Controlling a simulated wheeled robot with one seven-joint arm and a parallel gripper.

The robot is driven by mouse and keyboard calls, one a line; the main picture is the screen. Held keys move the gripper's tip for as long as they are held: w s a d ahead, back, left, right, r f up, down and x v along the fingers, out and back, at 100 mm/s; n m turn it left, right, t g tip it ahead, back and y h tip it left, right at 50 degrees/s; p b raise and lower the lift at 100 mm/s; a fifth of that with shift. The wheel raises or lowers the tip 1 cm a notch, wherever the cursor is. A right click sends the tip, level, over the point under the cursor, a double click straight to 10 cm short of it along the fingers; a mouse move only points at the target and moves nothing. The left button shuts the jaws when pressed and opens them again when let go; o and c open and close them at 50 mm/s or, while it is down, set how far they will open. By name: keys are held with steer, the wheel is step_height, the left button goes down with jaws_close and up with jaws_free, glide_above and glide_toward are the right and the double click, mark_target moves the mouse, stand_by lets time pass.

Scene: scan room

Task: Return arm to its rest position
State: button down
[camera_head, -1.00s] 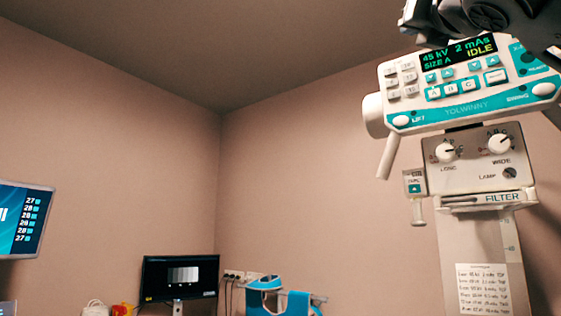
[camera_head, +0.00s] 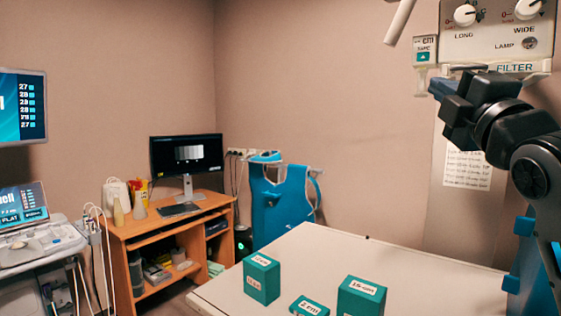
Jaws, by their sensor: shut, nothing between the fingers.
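My gripper (camera_head: 443,100) is at the upper right of the head camera view, at the end of my dark arm, which is bent and raised. It points left, in front of the x-ray unit's column and just below the FILTER slot. Its fingers look shut with nothing held, though the tips are small and dark here. My gripper is well above the white table (camera_head: 330,255) and touches nothing that I can make out.
Teal blocks (camera_head: 262,278) with white labels stand on the table. The x-ray unit's knob panel (camera_head: 497,35) is close above my gripper. A wooden desk (camera_head: 165,228) with a monitor (camera_head: 186,154), a teal apron (camera_head: 282,205) and a console (camera_head: 40,240) are to the left.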

steer(key=s+a+f+m+g+h, duration=0.15)
steer(key=s+f+m, duration=0.3)
steer(key=f, duration=0.75)
steer(key=s+a+f+m+g, duration=0.15)
steer(key=s+f+m, duration=0.35)
steer(key=f, duration=0.6)
steer(key=s+a+f+m+h, duration=0.15)
steer(key=s+f+m, duration=0.25)
steer(key=s+f, duration=0.55)
steer(key=s+a+f+m+g, duration=0.1)
steer(key=s+f+m+g, duration=0.25)
steer(key=s+f, duration=1)
steer(key=s+d+r+m+g+y, duration=0.1)
steer(key=s+m, duration=0.1)
steer(key=s, duration=1.4)
steer(key=shift+d+r+g, duration=0.2)
steer(key=shift+r+g, duration=0.05)
steer(key=shift+g, duration=0.1)
